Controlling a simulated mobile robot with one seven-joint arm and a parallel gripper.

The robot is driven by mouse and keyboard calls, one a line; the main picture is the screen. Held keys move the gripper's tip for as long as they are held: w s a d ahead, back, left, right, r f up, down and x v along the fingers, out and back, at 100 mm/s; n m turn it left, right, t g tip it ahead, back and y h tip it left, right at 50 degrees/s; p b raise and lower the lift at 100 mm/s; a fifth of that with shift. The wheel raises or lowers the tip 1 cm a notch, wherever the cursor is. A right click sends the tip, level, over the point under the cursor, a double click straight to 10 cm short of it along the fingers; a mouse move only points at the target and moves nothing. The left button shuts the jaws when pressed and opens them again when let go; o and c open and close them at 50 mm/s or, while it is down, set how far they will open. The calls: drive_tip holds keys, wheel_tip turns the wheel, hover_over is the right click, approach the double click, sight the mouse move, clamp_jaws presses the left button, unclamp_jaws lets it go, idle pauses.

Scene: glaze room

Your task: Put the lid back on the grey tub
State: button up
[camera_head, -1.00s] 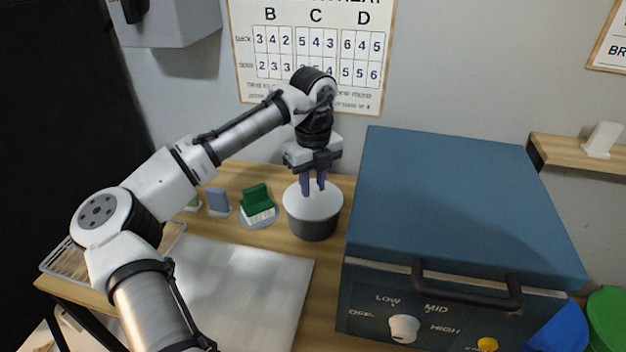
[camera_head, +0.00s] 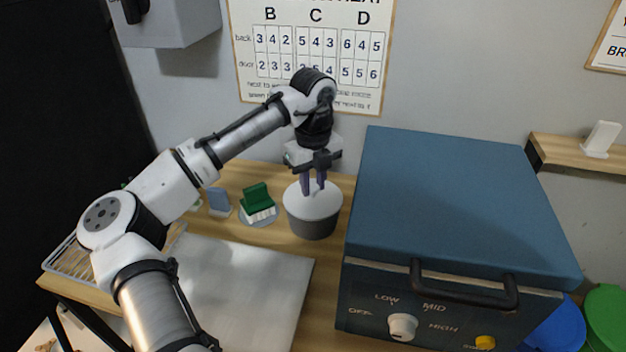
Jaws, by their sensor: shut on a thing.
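The grey tub (camera_head: 313,229) stands upright on the wooden table, left of the blue kiln-like box. The white lid (camera_head: 325,205) lies over the tub's top and looks level; I cannot tell whether it is fully seated. My gripper (camera_head: 313,190) points straight down above the lid's middle. Its fingers are shut on the lid, at its centre; the grasped part is mostly hidden between the fingertips.
The large blue box (camera_head: 455,200) with a handle and knob stands close on the right. A green-backed brush (camera_head: 257,200) and a blue-grey block (camera_head: 219,201) are to the left. A pale board (camera_head: 245,285) lies in front, with a wire rack (camera_head: 70,262) further left.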

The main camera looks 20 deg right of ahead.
drive_tip(key=o, duration=1.5)
drive_tip(key=shift+r, duration=0.1)
drive_tip(key=shift+r+p, duration=3.45)
clamp_jaws()
drive_tip(key=shift+f, duration=0.2)
